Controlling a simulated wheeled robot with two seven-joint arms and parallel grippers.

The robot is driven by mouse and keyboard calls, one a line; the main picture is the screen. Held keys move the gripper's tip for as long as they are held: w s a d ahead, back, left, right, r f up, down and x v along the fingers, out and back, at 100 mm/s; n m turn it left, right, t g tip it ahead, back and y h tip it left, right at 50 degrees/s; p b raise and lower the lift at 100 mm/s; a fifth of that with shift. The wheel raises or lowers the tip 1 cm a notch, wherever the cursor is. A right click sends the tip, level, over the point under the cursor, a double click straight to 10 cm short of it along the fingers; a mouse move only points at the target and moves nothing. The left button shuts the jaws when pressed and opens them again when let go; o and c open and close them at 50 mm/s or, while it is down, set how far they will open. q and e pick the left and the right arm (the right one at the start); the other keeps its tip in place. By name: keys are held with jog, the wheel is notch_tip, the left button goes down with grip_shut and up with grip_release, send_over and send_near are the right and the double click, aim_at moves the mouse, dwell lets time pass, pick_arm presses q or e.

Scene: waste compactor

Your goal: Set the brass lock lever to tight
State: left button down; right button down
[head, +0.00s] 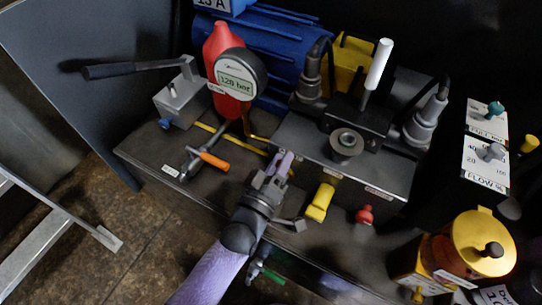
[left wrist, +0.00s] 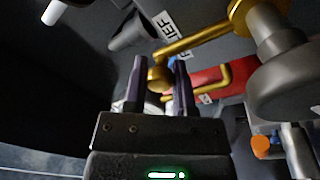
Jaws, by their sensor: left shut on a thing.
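In the left wrist view the brass lock lever (left wrist: 195,40) runs from a round brass hub at the upper right to a ball end between my fingers. My left gripper (left wrist: 161,78) is shut on that ball end, one dark finger on each side. In the head view my left gripper (head: 282,162) is at the front left edge of the grey valve block (head: 285,132). The lever's held end is hidden there by the fingers. I cannot read a tight mark. My right gripper is not in view.
Left of my gripper are an orange-handled valve (head: 213,160), a pressure gauge (head: 240,75) reading 128 bar and a red bottle (head: 218,42). A yellow handle (head: 320,202) and a red knob (head: 364,215) sit close on the right. A green-handled valve (head: 270,275) is below.

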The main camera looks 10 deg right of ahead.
pick_arm(q)
jog(key=shift+s+d+f+m+g+h, duration=0.15)
jog(key=shift+s+d+m, duration=0.25)
jog(key=shift+m, duration=0.55)
jog(key=shift+s+d+f+m+g+h, duration=0.15)
jog(key=shift+s+d+m, duration=0.15)
jog(key=shift+d+m, duration=0.45)
jog(key=shift+s+d+f+m+h, duration=0.15)
jog(key=shift+s+d+m, duration=0.15)
jog(key=shift+m, duration=0.8)
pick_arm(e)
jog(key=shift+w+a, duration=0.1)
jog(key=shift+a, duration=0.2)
pick_arm(q)
jog(key=shift+s, duration=0.1)
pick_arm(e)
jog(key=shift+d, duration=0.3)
pick_arm(q)
jog(key=c, duration=0.5)
grip_release()
jog(key=shift+c, duration=0.2)
jog(key=shift+o, duration=0.4)
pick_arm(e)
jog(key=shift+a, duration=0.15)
